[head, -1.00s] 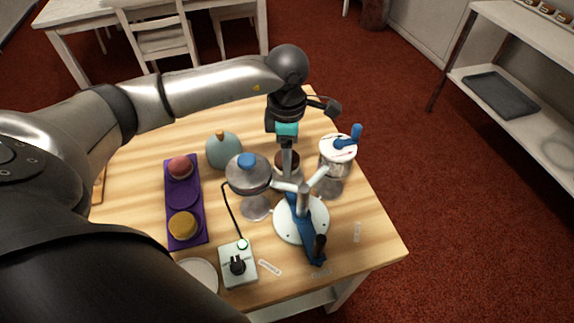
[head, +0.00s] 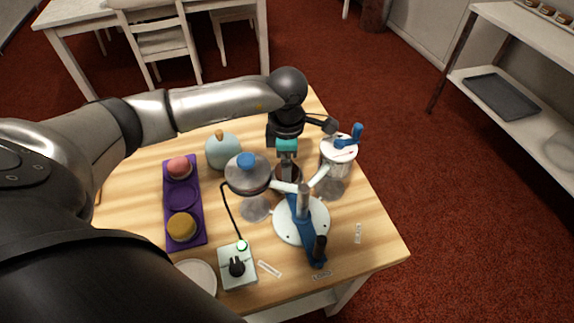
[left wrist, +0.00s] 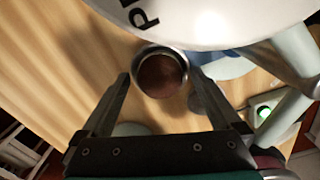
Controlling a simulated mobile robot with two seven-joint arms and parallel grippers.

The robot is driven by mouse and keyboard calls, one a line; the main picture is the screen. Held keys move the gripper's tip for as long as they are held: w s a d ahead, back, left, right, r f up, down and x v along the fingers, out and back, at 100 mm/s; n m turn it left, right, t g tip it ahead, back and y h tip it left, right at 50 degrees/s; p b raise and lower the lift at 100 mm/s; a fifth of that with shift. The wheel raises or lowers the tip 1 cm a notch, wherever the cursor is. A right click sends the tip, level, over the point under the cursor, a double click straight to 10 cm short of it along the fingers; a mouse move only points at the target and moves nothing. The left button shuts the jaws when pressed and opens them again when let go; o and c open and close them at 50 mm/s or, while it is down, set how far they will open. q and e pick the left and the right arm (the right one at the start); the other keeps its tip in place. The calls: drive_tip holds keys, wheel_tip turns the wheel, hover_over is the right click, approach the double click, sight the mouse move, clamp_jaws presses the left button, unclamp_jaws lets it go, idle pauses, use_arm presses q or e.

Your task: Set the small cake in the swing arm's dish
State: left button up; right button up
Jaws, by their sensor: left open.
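A small round brown cake (left wrist: 160,75) sits inside a metal-rimmed dish (left wrist: 146,53) in the left wrist view. In the head view the dish and its brown content (head: 289,181) show partly behind my left gripper and the swing arm (head: 286,187). The swing arm's pale tubes branch from the post of a white round base (head: 290,229) with a blue lever. My left gripper (head: 287,165) points down over the dish and is open. In the left wrist view its fingers (left wrist: 158,80) stand on either side of the dish; whether they touch it I cannot tell. My right gripper is out of view.
A clear-domed stand with a blue knob (head: 246,160) stands close left of the base. A canister with a blue crank (head: 337,149) is close right. A teal dome (head: 221,152), a purple tray (head: 182,196) with pink and yellow cakes, and a control box (head: 237,267) lie left.

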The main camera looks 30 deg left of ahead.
use_arm(q)
drive_tip(key=shift+r, duration=0.2)
wheel_tip(320, 180, up, 12)
drive_tip(key=p, duration=0.2)
idle(0.4)
